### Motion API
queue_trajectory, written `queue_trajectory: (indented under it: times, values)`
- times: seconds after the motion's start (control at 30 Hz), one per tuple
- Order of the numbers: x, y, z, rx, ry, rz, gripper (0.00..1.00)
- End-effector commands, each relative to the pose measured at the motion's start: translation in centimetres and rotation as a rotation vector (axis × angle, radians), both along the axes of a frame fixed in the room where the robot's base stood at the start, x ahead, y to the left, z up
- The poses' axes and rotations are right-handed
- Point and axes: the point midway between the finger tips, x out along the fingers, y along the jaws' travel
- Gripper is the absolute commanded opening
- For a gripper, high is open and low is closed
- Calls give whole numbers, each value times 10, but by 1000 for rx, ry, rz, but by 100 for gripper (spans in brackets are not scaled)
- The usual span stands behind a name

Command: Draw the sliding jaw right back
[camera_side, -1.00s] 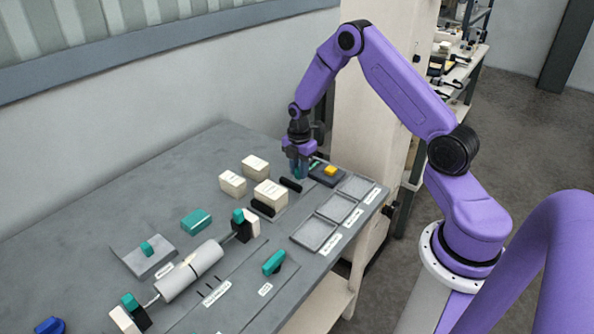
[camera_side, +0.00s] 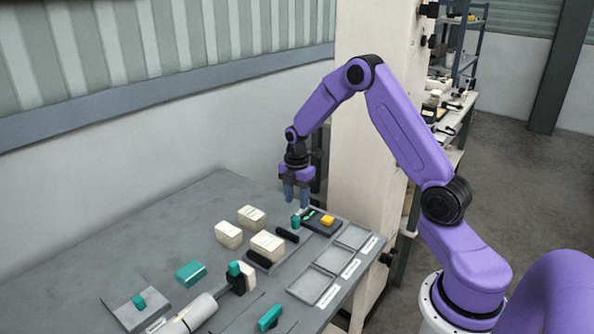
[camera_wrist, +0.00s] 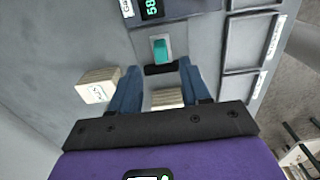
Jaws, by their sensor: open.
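The sliding jaw appears to be the black bar (camera_side: 287,235) beside a teal knob (camera_side: 296,221) on the caliper plate. In the wrist view the black bar (camera_wrist: 160,69) lies just below the teal knob (camera_wrist: 161,50). A second black bar (camera_side: 258,259) stands apart, nearer the front left, with a cream block (camera_side: 267,245) close by. My gripper (camera_side: 297,203) points down above the teal knob, fingers apart and empty. In the wrist view my gripper (camera_wrist: 160,70) shows a finger on each side, with the cream block (camera_wrist: 167,98) partly hidden between them.
A dark readout with a yellow button (camera_side: 328,220) sits beyond the knob; its lit display (camera_wrist: 152,8) shows in the wrist view. Shallow grey trays (camera_side: 312,287) line the right edge. Two more cream blocks (camera_side: 229,234) stand left. A roller (camera_side: 195,313) lies at front.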

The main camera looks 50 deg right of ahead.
Motion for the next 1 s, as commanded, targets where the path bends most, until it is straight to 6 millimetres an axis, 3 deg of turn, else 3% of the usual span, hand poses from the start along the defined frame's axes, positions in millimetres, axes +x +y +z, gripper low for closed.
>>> queue_trajectory:
  times: [0.3, 0.5, 1.0]
  values:
    - [0, -1, 66, -1, -5, -1, 47]
    - [0, -1, 91, -1, -2, -2, 47]
    - [-1, 1, 99, 0, 0, -2, 47]
